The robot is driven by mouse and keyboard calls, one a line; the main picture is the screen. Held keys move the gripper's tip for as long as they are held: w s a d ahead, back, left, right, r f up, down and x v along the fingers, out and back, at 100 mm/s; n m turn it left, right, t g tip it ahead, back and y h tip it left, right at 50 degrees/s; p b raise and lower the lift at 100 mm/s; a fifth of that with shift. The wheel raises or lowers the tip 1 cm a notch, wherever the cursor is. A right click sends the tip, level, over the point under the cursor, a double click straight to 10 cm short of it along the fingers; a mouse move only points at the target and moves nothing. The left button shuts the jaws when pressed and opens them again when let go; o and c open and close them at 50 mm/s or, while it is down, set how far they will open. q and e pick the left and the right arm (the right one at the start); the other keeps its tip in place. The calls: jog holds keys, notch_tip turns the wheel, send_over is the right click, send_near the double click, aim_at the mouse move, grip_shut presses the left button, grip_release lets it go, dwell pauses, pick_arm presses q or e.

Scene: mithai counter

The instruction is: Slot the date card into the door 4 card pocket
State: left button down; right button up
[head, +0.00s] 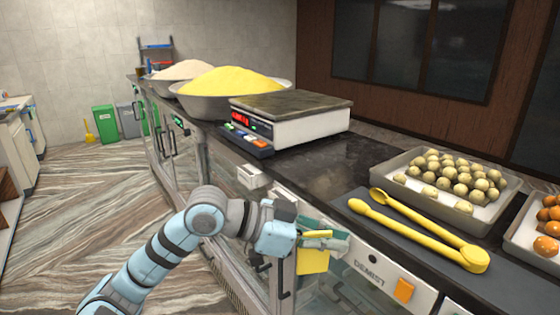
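My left gripper (326,241) reaches in front of the counter's front face, with its arm coming in from the lower left. A yellow card (313,262), which looks like the date card, is between its fingers and hangs below them; the fingers look shut on it. A small white holder (250,177) sits on the counter front, to the left of and beyond the gripper. I cannot tell whether it is the door 4 card pocket, as no door number is readable. The gripper hides part of the counter front behind it. My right gripper is not in view.
A white panel marked DEMIST (369,273) with an orange switch (403,290) lies right of the gripper. Yellow tongs (420,232), a tray of round sweets (402,190), a scale (300,128) and a bowl of yellow grains (215,100) stand on the countertop. Open floor lies left.

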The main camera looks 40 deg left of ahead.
pick_arm(q)
jog(key=w+a+r+n+t+y+p, duration=0.25)
jog(key=w+a+r+n+y, duration=0.4)
jog(key=w, duration=0.45)
jog(key=w+a+r+n+t+y+p, duration=0.1)
jog(key=w+a+r+n+y+p, duration=0.2)
jog(key=w+a+r+n+y, duration=0.45)
jog(key=s+a+f+n+g+y+b, duration=0.2)
jog(key=s+a+f+n+g+y, duration=0.4)
jog(key=a+f+n+g+y, duration=0.2)
jog(key=shift+s+a+f+n+g+y, duration=0.15)
jog(key=shift+a+f+n+g+y, duration=0.25)
jog(key=shift+f+n, duration=0.55)
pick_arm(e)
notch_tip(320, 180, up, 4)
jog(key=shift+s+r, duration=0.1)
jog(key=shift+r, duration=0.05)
pick_arm(q)
jog(key=shift+d+r, duration=0.1)
jog(key=shift+d, duration=0.05)
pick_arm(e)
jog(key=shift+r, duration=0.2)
pick_arm(q)
jog(key=shift+f+b, duration=1.3)
jog(key=shift+f, duration=0.95)
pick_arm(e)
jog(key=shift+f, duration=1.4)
